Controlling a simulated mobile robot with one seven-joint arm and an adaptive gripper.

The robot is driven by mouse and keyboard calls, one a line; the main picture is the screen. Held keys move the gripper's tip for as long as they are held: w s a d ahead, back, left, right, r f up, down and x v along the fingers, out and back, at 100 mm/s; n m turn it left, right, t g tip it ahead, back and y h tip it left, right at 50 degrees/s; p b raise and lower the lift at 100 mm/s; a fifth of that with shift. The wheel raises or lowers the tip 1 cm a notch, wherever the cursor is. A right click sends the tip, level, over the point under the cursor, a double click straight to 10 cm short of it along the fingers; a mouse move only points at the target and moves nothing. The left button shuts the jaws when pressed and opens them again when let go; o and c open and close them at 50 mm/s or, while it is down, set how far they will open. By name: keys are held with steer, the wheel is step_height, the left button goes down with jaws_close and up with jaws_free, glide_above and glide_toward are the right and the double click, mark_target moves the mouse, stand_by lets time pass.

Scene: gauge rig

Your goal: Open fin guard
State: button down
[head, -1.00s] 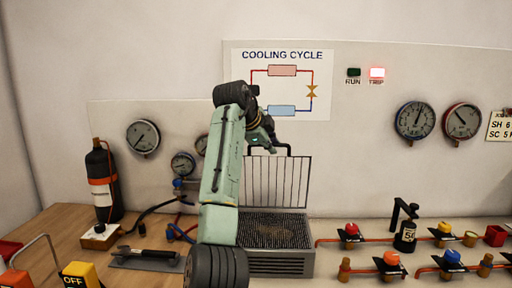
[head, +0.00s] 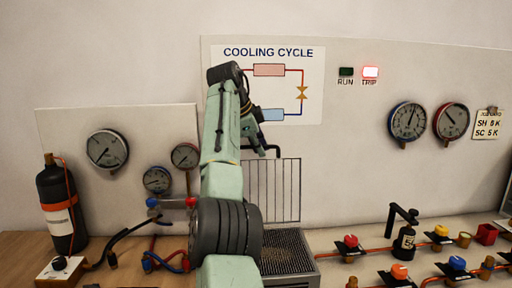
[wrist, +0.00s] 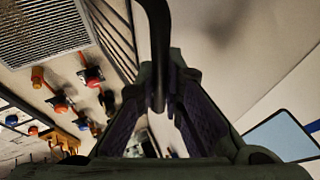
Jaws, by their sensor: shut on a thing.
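The fin guard (head: 282,190) is a dark wire grille standing about upright at the back of the finned unit (head: 305,279). Its bars also show edge-on in the wrist view (wrist: 118,38). A black bar handle (head: 278,150) rises from its top edge. My gripper (head: 260,150) is at this handle, with its tips partly hard to make out in the head view. In the wrist view my gripper (wrist: 160,98) is shut on the dark handle bar (wrist: 157,45), which runs between the fingers. The fins (wrist: 45,30) lie uncovered at upper left there. My arm hides the unit's left part.
A black bottle (head: 60,210) and hoses (head: 135,232) stand at left. Gauges (head: 108,150) hang on the wall panel. Valves with coloured knobs (head: 400,271) and a small black pump-like device (head: 404,238) are at right. The wall is close behind the guard.

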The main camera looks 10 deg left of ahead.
steer(key=shift+f, duration=0.1)
stand_by(0.3)
steer(key=c, duration=1.7)
jaws_free()
steer(key=v, duration=0.3)
steer(key=shift+a, duration=0.3)
steer(key=shift+s+a+r, duration=0.2)
steer(key=shift+s+r, duration=0.05)
steer(key=shift+r, duration=0.05)
steer(key=shift+s+a+f, duration=0.1)
steer(key=shift+s+a, duration=0.8)
steer(key=shift+s, duration=0.7)
steer(key=shift+s+a+f, duration=0.1)
steer(key=shift+s+a, duration=0.8)
steer(key=shift+s, duration=0.7)
steer(key=shift+s+a+f, duration=0.1)
steer(key=shift+s+a, duration=0.8)
steer(key=shift+s, duration=0.7)
